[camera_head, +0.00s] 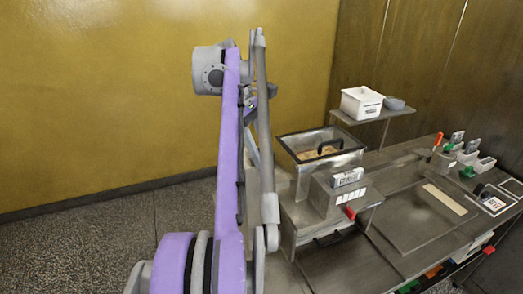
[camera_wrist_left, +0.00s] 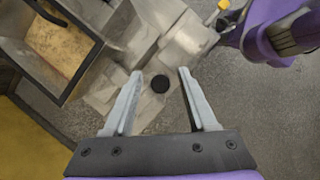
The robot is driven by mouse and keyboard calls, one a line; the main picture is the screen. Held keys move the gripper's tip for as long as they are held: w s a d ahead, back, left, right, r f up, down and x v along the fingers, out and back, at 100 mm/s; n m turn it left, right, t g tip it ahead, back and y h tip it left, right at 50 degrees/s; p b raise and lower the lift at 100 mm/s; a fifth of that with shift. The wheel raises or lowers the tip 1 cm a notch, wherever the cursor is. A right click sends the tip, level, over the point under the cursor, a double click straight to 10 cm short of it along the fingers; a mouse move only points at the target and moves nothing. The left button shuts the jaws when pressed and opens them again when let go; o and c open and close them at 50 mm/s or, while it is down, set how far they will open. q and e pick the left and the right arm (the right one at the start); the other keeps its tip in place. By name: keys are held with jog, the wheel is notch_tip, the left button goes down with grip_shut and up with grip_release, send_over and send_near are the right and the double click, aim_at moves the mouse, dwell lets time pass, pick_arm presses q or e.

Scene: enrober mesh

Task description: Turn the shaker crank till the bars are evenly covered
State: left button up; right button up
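My left gripper (camera_wrist_left: 158,72) is open and empty in the left wrist view; its fingertips are not seen in the head view. A round black knob (camera_wrist_left: 160,83), possibly the shaker crank's, shows between the fingers, and I cannot tell how far below them it lies. The metal hopper (camera_head: 290,138), with brown contents and a black handle (camera_head: 320,147), stands beside my purple arm in the head view; a hopper with brown contents (camera_wrist_left: 62,40) is at the upper left of the wrist view. No bars are clearly visible. My right gripper is not in view.
A shelf (camera_head: 372,117) holds a white tub (camera_head: 361,103) and a grey bowl (camera_head: 394,103). A flat panel with a pale strip (camera_head: 445,199) lies on the bench. An orange-handled tool (camera_head: 437,141) and small bins (camera_head: 468,156) stand at the right. The floor at left is clear.

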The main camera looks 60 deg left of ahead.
pick_arm(q)
jog(key=v, duration=0.7)
jog(key=shift+r, duration=0.25)
jog(key=shift+s, duration=0.1)
dwell(0.6)
